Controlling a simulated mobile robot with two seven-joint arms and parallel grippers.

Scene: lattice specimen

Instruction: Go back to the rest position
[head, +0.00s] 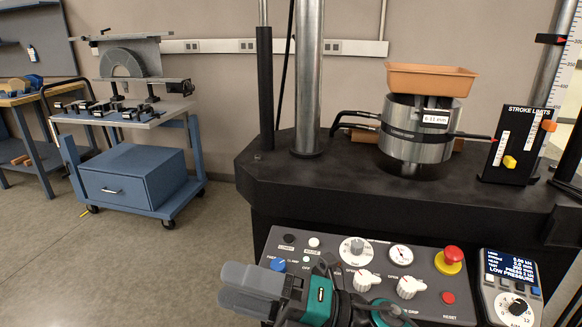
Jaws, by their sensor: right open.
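My right gripper (236,288) shows at the bottom middle of the head view, with grey fingers pointing left and a teal and black body. It is open, and I see nothing held in it. It is in front of the left part of the control panel (330,257) and hides some of its lower left area. My left gripper is not in view.
A black machine table (300,178) stands behind the panel, bearing a metal cylinder (417,151) with an orange tray (432,80) on top. A red stop button (450,258) and a display unit (509,285) are at right. A blue cart (135,178) stands left; floor between is free.

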